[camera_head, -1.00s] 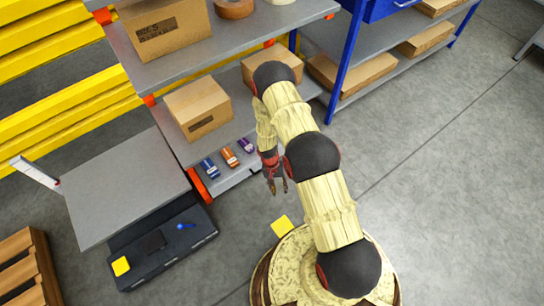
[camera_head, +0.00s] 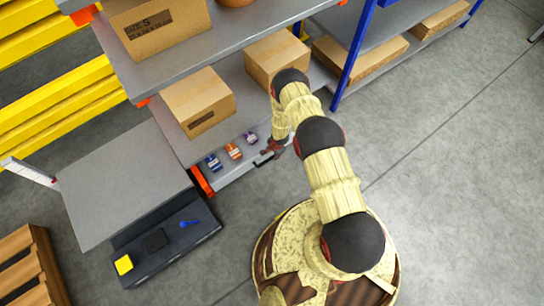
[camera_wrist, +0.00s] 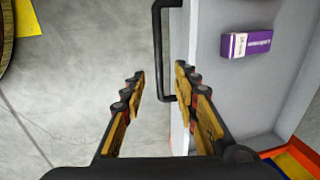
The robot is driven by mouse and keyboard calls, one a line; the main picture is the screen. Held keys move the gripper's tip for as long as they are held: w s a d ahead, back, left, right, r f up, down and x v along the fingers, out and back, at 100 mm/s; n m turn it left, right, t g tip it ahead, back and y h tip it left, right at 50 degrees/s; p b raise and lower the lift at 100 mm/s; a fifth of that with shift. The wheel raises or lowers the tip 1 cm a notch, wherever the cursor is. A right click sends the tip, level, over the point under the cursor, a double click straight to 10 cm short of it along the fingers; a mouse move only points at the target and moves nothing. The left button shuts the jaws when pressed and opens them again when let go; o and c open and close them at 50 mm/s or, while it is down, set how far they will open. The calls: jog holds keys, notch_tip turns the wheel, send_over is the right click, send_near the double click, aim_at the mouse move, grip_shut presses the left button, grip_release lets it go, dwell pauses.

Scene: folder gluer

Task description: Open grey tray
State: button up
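The grey tray (camera_head: 232,176) is on the lower level of the shelf, holding small blue, orange and purple boxes. In the wrist view, the tray's floor (camera_wrist: 220,85) and a purple box (camera_wrist: 246,43) show at right. Its black bar handle (camera_wrist: 158,50) stands out from the front edge and shows also in the head view (camera_head: 264,161). My gripper (camera_head: 275,149) is at this front edge. In the wrist view, my gripper (camera_wrist: 160,75) is open, with the handle between its fingertips in the picture. I cannot tell whether they touch it.
Cardboard boxes (camera_head: 197,103) stand behind the tray under an upper shelf (camera_head: 190,55). A blue shelf post (camera_head: 352,55) rises to the right. A grey platform (camera_head: 122,184) and a dark low unit (camera_head: 165,240) stand at left. The floor in front of the tray is clear.

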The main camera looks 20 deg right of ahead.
aim_at(271, 158)
jog(key=f+b, duration=0.1)
jog(key=f, duration=0.1)
jog(key=f+b, duration=0.1)
jog(key=f, duration=0.2)
jog(key=w+f+b, duration=0.1)
jog(key=f, duration=0.1)
jog(key=shift+w+a+f+b, duration=0.1)
jog(key=shift+a+f+b, duration=0.15)
jog(key=shift+f+b, duration=0.05)
jog(key=c, duration=0.4)
jog(key=c, duration=0.3)
grip_shut()
